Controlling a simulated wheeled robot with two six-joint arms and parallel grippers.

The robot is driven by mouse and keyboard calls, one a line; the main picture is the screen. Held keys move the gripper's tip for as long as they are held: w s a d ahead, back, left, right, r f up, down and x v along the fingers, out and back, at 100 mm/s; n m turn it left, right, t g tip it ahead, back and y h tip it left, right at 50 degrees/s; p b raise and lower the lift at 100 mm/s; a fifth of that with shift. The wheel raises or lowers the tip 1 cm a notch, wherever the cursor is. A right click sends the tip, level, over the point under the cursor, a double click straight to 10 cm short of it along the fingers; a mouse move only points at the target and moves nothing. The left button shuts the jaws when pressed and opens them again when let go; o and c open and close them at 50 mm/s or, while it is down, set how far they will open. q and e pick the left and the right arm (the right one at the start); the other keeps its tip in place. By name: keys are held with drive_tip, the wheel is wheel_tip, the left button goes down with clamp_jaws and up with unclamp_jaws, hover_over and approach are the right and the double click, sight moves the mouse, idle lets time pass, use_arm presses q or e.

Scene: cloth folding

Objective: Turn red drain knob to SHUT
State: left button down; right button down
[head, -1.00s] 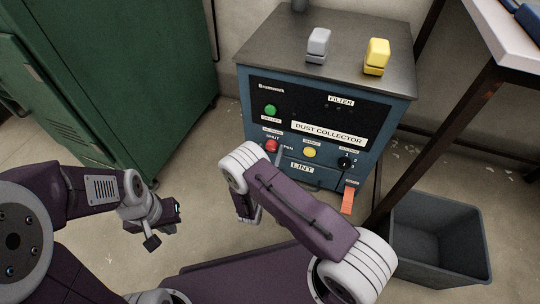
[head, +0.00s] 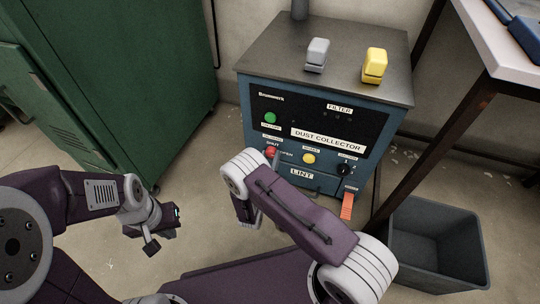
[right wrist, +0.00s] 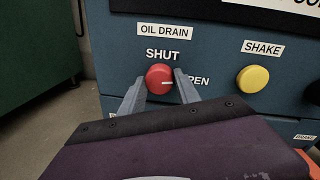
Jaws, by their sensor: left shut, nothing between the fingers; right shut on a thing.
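The red drain knob (head: 270,151) is on the front panel of the blue dust collector (head: 375,150), under the word SHUT. In the right wrist view, the knob (right wrist: 157,76) sits between the two fingers of my right gripper (right wrist: 160,80), which is shut on it. The knob's white mark points right, toward the partly covered OPEN label (right wrist: 198,81). The SHUT label (right wrist: 162,56) is straight above the knob. My left gripper (head: 172,220) is shut and empty, low and to the left, away from the panel.
A green button (head: 270,118), yellow SHAKE button (head: 308,158), black dial (head: 344,169) and orange tag (head: 347,206) are on the panel. A green cabinet (head: 120,90) stands left. A grey bin (head: 432,245) and a table (head: 505,40) stand right.

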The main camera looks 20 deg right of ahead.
drive_tip(key=n+p, duration=0.2)
drive_tip(key=shift+r+n, duration=0.2)
drive_tip(key=shift+n, duration=0.2)
drive_tip(key=n+p, duration=0.2)
drive_tip(key=n, duration=0.2)
drive_tip(key=shift+f+g, duration=0.1)
drive_tip(key=shift+g, duration=0.3)
drive_tip(key=n, duration=0.4)
drive_tip(key=shift+a+p, duration=0.1)
drive_tip(key=shift+p, duration=0.3)
drive_tip(key=n+h, duration=0.1)
drive_tip(key=n, duration=0.3)
drive_tip(key=shift+g, duration=0.4)
drive_tip(key=shift+n, duration=0.3)
drive_tip(key=c, duration=0.9)
unclamp_jaws()
